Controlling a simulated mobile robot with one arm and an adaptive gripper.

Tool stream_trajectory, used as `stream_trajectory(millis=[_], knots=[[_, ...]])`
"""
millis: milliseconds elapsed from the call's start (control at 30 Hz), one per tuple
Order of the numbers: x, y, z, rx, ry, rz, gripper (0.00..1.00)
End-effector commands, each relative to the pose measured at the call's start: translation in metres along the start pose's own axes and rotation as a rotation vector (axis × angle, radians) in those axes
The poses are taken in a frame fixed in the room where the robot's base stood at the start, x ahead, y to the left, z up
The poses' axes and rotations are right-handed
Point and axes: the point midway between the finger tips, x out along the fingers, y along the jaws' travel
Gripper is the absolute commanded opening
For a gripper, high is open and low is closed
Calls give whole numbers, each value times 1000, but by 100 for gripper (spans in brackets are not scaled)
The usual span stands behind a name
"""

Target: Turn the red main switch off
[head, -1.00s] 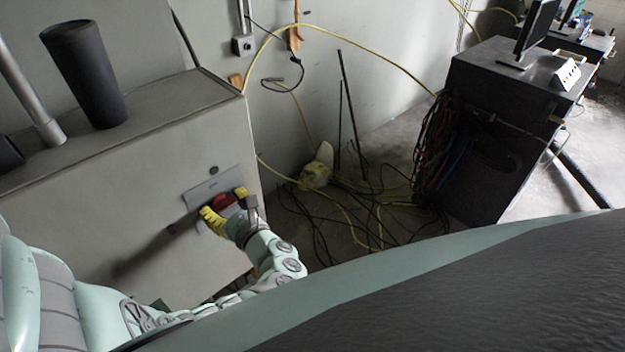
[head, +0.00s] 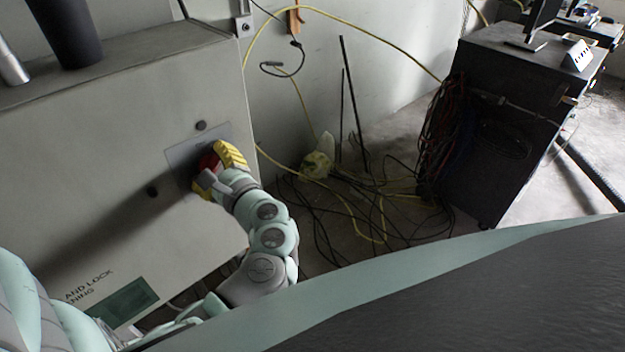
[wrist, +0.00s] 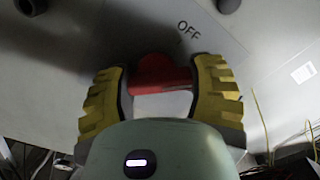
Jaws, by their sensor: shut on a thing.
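The red main switch (wrist: 158,74) sits on a grey plate (wrist: 204,22) on the front of the grey cabinet. In the wrist view its red handle lies between the two yellow fingers of my gripper (wrist: 160,92), which is shut on it. The word OFF shows on the plate above and right of the handle. In the head view the switch (head: 208,160) is partly hidden by my gripper (head: 220,168), whose fingers are now one above the other at a slant.
A dark cylinder (head: 68,30) stands on top of the grey cabinet (head: 90,120). Black and yellow cables (head: 350,205) lie tangled on the floor to the right. A black cabinet (head: 505,110) with a monitor stands farther right.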

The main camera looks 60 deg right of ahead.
Motion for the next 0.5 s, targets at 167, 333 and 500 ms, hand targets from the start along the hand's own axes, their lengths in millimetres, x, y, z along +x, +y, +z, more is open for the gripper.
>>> stream_trajectory(millis=[167,333,500], knots=[[0,6,-6,-174,-2,-1,23],[0,7,-5,-336,-3,1,23],[0,6,-4,-490,-3,0,23]])
